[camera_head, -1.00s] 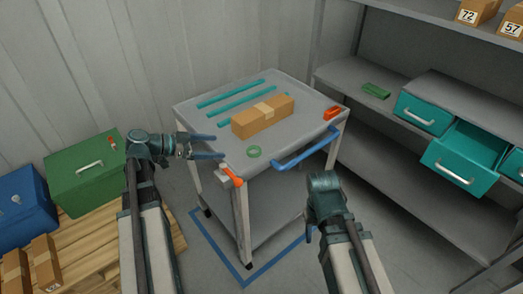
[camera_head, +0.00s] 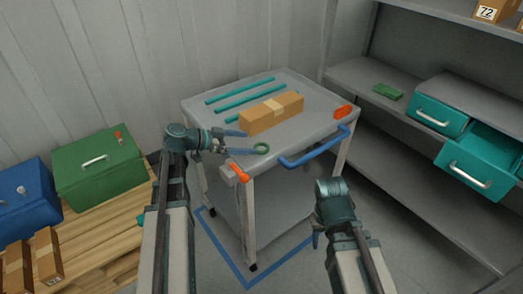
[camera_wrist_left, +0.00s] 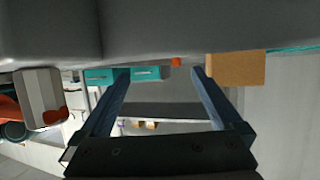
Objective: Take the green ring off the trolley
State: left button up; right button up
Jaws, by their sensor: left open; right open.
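The green ring (camera_head: 262,148) lies on the top of the grey trolley (camera_head: 300,130), near its front left corner. My left gripper (camera_head: 246,142) is open, with its fingertips right beside the ring on its left. I cannot tell whether they touch it. In the left wrist view, the open fingers (camera_wrist_left: 157,73) have no ring visible between them. My right gripper (camera_head: 317,240) is in front of the trolley, low and well away from the ring; its fingers are mostly hidden.
A cardboard box (camera_head: 272,113) and teal strips (camera_head: 240,91) lie on the trolley behind the ring. A blue handle (camera_head: 312,150) runs along its front. An orange part (camera_head: 238,172) sits at the near corner. Shelves with open teal drawers (camera_head: 480,158) stand at right.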

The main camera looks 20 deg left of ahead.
aim_at(266, 147)
pick_arm(q)
jog(key=shift+w+d+f+b, duration=0.1)
jog(key=shift+d+f+b, duration=0.05)
jog(key=shift+f+b, duration=0.2)
jog(key=w+d+f+b, duration=0.2)
jog(key=shift+d+f+b, duration=0.3)
jog(key=shift+d+b, duration=0.05)
jog(key=shift+w+d, duration=0.2)
jog(key=c, duration=1.4)
